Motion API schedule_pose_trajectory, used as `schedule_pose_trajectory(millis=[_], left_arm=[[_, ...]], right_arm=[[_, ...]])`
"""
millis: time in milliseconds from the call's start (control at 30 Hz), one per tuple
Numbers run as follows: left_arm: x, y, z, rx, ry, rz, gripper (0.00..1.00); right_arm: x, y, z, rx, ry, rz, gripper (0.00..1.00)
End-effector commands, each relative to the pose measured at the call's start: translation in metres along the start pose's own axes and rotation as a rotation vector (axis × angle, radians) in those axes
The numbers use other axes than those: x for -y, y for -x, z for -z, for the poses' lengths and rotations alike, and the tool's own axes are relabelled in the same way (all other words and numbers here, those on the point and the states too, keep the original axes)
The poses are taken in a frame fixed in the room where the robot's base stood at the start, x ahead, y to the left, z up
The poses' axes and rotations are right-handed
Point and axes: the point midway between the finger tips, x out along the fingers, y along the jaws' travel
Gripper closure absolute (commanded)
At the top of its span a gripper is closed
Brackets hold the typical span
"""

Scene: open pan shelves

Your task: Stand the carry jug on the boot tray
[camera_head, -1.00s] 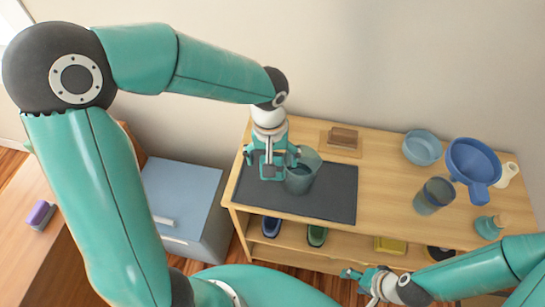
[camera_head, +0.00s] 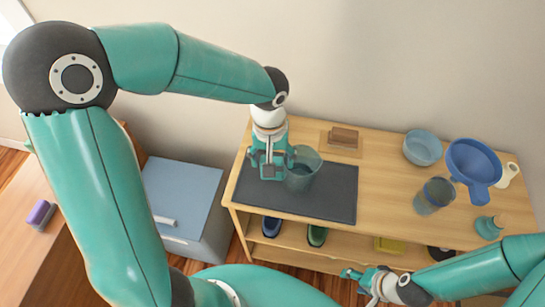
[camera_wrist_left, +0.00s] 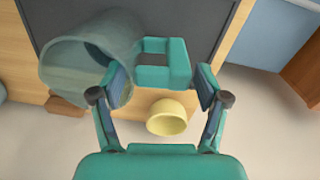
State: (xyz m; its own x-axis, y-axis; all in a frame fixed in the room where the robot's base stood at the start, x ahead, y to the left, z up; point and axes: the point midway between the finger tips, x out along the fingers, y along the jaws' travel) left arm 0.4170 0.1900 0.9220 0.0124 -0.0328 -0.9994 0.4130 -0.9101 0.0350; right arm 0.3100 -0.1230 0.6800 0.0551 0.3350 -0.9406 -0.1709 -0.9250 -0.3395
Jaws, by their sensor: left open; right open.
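The carry jug (camera_head: 306,168) is a translucent grey-green vessel. It looks upright on the dark boot tray (camera_head: 340,196), towards its back. In the left wrist view the jug (camera_wrist_left: 85,58) is at upper left, its square teal handle (camera_wrist_left: 178,75) lying between my finger pads. My left gripper (camera_head: 271,166) is open around the handle, with room beside it at the pads. It also shows in the left wrist view (camera_wrist_left: 160,88). Whether a finger touches the jug wall cannot be told. My right gripper (camera_head: 352,280) is open and empty, low in front of the shelf.
On the wooden top are a brown block (camera_head: 343,137), a light blue bowl (camera_head: 422,148), a blue pan (camera_head: 474,162) and a grey cup (camera_head: 434,195). A yellow bowl (camera_wrist_left: 168,117) shows in the left wrist view. Shoes (camera_head: 316,235) sit below. The tray's right part is clear.

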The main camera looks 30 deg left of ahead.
Motion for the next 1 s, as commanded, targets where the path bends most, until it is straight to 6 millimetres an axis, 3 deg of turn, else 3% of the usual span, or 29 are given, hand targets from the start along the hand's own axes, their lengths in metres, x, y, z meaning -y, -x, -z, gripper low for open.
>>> schedule_pose_trajectory(millis=[1000], left_arm=[[0.000, 0.035, 0.000, 0.000, 0.000, 0.000, 0.25]], right_arm=[[0.009, 0.024, 0.000, 0.000, 0.000, 0.000, 0.42]])
